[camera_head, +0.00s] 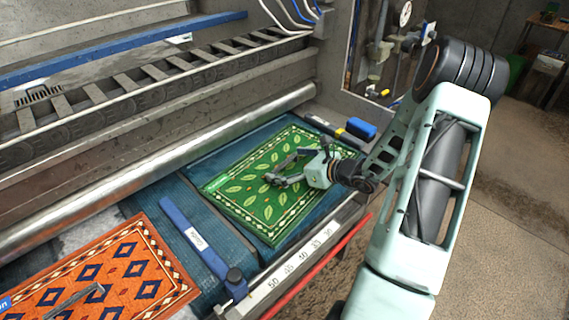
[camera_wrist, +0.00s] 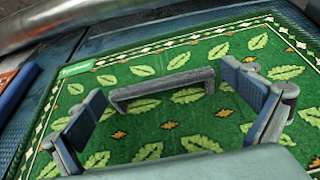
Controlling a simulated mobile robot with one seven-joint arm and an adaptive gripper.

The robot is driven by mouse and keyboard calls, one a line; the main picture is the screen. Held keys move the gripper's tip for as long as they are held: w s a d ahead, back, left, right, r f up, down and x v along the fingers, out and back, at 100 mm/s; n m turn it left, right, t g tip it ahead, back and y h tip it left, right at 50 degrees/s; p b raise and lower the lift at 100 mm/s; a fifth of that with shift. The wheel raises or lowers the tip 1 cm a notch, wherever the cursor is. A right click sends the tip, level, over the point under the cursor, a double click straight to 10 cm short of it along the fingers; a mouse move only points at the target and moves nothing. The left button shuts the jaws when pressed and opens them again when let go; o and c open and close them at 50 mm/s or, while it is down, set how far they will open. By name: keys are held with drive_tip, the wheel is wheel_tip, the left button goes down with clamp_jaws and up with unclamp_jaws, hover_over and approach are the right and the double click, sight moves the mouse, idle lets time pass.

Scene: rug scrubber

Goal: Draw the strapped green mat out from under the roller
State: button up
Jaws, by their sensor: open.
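The green mat (camera_head: 240,199) has a leaf pattern and a cream border. It lies flat on the dark blue bed, with a strip of bed between its far edge and the metal roller (camera_head: 150,174). A grey bar-like strap or handle (camera_wrist: 160,89) stands on the mat; it also shows in the head view. My gripper (camera_wrist: 163,86) is open low over the mat, with one finger to each side of the grey bar and visible gaps between them. The mat shows in the wrist view (camera_wrist: 200,135), the roller at its top left (camera_wrist: 80,22). Contact with the mat is unclear.
An orange mat (camera_head: 120,268) lies at the left, with a blue labelled bar (camera_head: 195,238) between the mats. A blue block (camera_head: 361,128) sits beyond my gripper at the right. A numbered front rail (camera_head: 290,268) and a red bar (camera_head: 318,264) edge the bed.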

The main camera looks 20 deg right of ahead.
drive_tip(key=v, duration=1.1)
drive_tip(key=shift+s+d, duration=0.2)
drive_tip(key=shift+s, duration=0.1)
